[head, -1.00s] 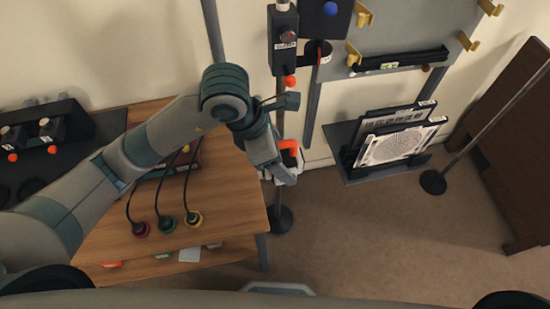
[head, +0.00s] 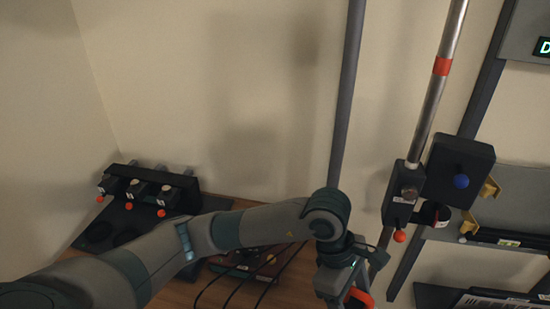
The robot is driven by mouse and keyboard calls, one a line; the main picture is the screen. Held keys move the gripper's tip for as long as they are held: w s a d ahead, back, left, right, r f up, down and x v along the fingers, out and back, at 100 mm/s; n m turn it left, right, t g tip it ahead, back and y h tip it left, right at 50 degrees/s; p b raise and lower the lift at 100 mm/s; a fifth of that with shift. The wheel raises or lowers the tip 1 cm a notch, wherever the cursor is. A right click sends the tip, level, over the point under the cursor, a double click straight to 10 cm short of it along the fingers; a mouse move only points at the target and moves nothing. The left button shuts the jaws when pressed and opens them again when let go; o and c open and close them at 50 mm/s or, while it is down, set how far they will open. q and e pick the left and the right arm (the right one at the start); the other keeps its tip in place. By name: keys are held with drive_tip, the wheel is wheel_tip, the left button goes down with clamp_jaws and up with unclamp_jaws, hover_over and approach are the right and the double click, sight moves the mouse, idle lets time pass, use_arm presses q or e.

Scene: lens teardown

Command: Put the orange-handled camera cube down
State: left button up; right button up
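My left gripper (head: 342,288) is at the bottom of the head view, just right of the wooden table, pointing down. An orange handle (head: 360,297) shows at its fingers, so it appears shut on the orange-handled camera cube. The cube's body is cut off by the lower picture edge. My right gripper is not in view.
A black rack (head: 150,190) with several orange-knobbed devices stands at the left on the wooden table (head: 185,292). A metal pole (head: 440,85) with a clamp and a black box (head: 457,172) with a blue knob stand right of my arm. A grey shelf panel (head: 520,210) is at the right.

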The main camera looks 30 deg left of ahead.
use_arm(q)
drive_tip(key=w+a+r+m+g+y, duration=0.1)
drive_tip(key=a+r+m+g+y, duration=0.1)
drive_tip(key=a+m, duration=0.6)
drive_tip(key=w+a+r+m+g+y, duration=0.1)
drive_tip(key=a+r+m+g+y, duration=0.1)
drive_tip(key=a+m, duration=0.6)
drive_tip(key=shift+a+r+m+y, duration=0.3)
drive_tip(key=shift+a+r+m, duration=0.1)
drive_tip(key=shift+a+r, duration=0.1)
